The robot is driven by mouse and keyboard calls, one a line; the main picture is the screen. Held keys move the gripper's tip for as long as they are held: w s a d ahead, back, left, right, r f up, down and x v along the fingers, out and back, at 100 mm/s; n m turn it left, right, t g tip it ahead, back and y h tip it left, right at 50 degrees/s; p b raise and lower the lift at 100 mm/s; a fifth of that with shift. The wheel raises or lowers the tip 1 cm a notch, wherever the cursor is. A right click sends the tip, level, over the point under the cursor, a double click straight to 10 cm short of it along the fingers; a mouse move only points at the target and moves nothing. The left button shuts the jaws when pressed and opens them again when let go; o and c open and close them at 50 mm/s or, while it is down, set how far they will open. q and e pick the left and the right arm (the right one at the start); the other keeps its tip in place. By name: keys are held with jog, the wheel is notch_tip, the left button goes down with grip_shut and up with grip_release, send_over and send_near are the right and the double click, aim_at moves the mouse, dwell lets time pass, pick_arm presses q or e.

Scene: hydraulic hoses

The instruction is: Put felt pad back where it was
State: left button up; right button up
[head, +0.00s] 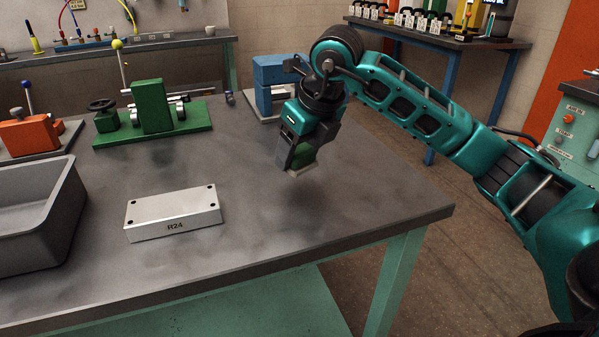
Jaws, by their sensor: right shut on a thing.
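My right gripper (297,160) hangs over the right part of the workbench, pointing down. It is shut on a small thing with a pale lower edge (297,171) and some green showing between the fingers. This may be the felt pad, but the fingers hide most of it and I cannot be sure. The held thing appears to be above the bench top, with a soft shadow below. No other felt pad stands out on the bench. My left gripper is not in view.
Behind are a green fixture (152,105), an orange device (30,134) and a blue press-like device (272,85). The bench middle and front right are clear.

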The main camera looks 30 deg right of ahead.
aim_at(300, 166)
notch_tip(300, 166, down, 4)
jog(key=shift+f+b, duration=0.1)
jog(key=shift+b, duration=0.3)
jog(key=shift+f, duration=0.15)
jog(key=o, duration=1)
jog(key=shift+o, duration=0.2)
jog(key=shift+s+r, duration=0.1)
jog(key=shift+r, duration=0.45)
jog(key=p+v, duration=0.2)
jog(key=v, duration=0.9)
jog(key=shift+r, duration=0.15)
